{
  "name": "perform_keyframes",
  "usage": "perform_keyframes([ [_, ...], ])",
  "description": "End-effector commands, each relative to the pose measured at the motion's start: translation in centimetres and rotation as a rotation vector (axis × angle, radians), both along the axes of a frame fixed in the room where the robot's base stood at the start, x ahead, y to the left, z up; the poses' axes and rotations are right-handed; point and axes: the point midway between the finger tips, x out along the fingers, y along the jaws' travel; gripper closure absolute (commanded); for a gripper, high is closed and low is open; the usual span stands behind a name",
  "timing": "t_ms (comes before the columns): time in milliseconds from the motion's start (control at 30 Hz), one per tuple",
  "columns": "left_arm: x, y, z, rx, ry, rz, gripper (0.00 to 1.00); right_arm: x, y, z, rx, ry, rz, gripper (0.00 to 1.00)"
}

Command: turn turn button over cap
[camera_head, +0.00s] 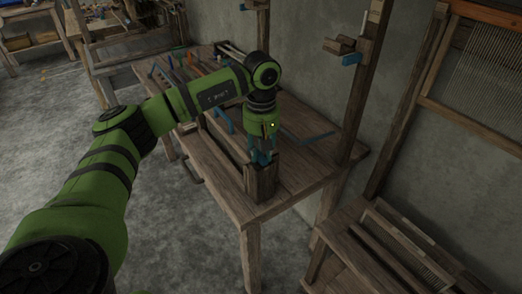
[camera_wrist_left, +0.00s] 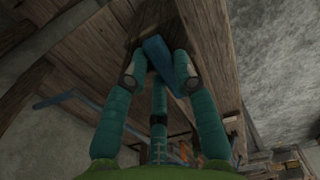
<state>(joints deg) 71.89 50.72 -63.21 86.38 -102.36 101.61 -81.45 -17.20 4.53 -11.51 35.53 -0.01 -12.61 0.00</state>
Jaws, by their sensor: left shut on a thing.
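My left gripper (camera_head: 262,158) reaches down to a dark wooden block (camera_head: 261,184) at the near corner of the wooden table. In the left wrist view, the teal fingers of the gripper (camera_wrist_left: 160,74) are shut on a small blue piece, probably the turn button (camera_wrist_left: 157,50). The blue piece lies against the wooden block (camera_wrist_left: 143,22), and its tilt and its fit to the block are partly hidden by the fingers. I cannot make out a separate cap. My right gripper is not in view.
The wooden table (camera_head: 300,178) carries long bars and small tools behind my arm. A slatted wooden frame (camera_head: 385,245) is at the lower right. Open floor lies at the left.

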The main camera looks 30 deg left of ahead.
Motion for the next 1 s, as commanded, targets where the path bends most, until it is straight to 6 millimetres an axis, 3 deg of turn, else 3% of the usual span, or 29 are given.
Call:
perform_keyframes([
  [333,0.1,0.0,0.1,0.000,-0.003,-0.006,1.00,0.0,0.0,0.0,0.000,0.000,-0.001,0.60],
  [367,0.1,0.0,0.1,0.000,-0.003,-0.006,0.65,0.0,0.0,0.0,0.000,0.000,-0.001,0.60],
  [400,0.1,0.0,0.1,0.000,-0.003,-0.005,0.49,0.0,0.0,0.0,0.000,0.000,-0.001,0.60],
  [767,0.0,0.0,0.2,-0.001,-0.002,-0.004,0.48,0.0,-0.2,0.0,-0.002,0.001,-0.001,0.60],
  [1000,0.1,-0.1,3.4,-0.001,-0.006,-0.004,0.48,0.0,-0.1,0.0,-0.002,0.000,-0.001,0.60],
])
